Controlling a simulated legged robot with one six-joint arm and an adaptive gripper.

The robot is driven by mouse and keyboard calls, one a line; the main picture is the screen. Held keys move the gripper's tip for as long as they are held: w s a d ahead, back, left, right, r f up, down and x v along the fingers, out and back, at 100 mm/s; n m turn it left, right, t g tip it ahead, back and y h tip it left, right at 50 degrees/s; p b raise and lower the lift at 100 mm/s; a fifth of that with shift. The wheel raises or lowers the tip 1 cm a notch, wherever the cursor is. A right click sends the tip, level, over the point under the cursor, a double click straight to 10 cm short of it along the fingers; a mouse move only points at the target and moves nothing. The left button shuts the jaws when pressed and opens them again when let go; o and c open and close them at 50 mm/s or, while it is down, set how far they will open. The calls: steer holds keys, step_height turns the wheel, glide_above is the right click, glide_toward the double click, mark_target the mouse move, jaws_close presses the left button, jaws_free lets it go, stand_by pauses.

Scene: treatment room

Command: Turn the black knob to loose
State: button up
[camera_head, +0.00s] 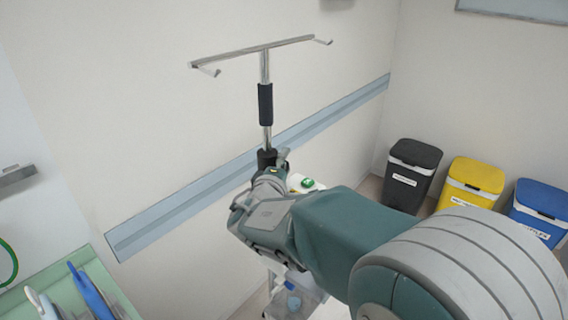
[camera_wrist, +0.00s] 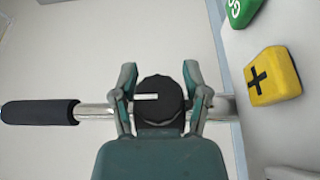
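The black knob (camera_wrist: 160,95) with a white line mark sits on a metal pole (camera_wrist: 92,113), between the two fingers of my gripper (camera_wrist: 160,76) in the wrist view. The fingers are spread, one on each side of the knob; firm contact with it cannot be made out. In the head view the pole (camera_head: 265,67) stands upright with a crossbar on top and a black grip sleeve (camera_head: 265,104). My arm reaches the black collar (camera_head: 266,158) low on the pole, and my gripper is mostly hidden there behind the wrist.
A yellow block with a black cross (camera_wrist: 272,76) and a green piece (camera_wrist: 241,10) lie on a pale surface beside the pole. Black (camera_head: 412,172), yellow (camera_head: 470,183) and blue (camera_head: 541,208) bins stand at the right. A wall with a blue rail (camera_head: 190,205) is behind the pole.

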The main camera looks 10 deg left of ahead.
jaws_close()
steer(key=shift+f, duration=0.1)
